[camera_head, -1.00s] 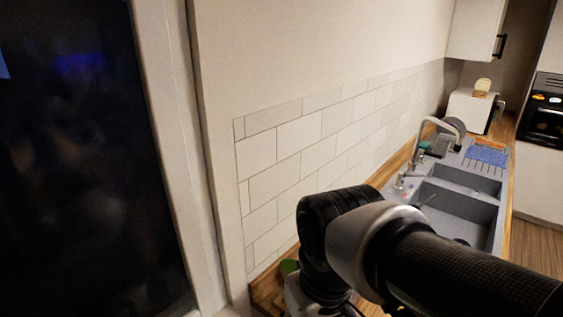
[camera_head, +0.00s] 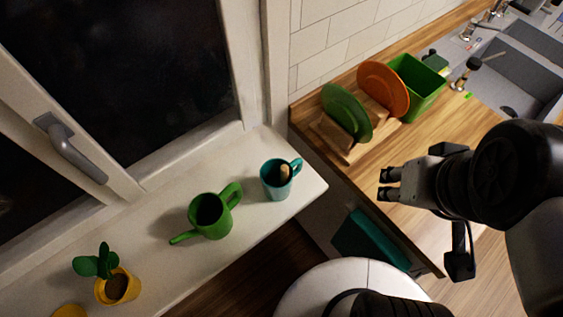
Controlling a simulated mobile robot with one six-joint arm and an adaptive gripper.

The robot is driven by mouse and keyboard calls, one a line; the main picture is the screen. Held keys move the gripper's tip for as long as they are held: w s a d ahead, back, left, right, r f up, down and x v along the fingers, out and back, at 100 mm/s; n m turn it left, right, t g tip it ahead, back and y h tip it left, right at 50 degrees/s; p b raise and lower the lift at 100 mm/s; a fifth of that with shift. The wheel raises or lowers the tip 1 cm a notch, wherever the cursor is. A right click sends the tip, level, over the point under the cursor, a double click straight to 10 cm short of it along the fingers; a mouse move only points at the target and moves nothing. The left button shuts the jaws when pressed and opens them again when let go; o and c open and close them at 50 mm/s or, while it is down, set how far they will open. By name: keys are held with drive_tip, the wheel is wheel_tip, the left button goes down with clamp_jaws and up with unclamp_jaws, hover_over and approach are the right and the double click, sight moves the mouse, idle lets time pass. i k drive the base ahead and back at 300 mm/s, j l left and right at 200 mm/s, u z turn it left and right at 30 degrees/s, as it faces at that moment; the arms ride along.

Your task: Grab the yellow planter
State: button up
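A yellow planter (camera_head: 126,289) with a green leafy plant (camera_head: 97,262) stands upright on the white windowsill (camera_head: 160,245), at the lower left. Part of another yellow object (camera_head: 69,312) is cut off by the bottom edge beside it. My gripper (camera_head: 387,184) is on the right side of the view, over the wooden counter, far from the planter. Its two fingers point left and nothing shows between them. How far apart they are is unclear from this angle.
On the sill, a green watering can (camera_head: 210,217) and a teal mug (camera_head: 276,181) stand right of the planter. A window handle (camera_head: 70,148) juts out above. The counter (camera_head: 425,140) holds a green plate (camera_head: 346,112), an orange plate (camera_head: 383,90) and a green bin (camera_head: 417,86).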

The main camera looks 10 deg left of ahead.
sight(114, 285)
drive_tip(key=u, duration=2.9)
drive_tip(key=i+j+z, duration=0.1)
drive_tip(key=i+j, duration=0.45)
drive_tip(key=j, duration=0.1)
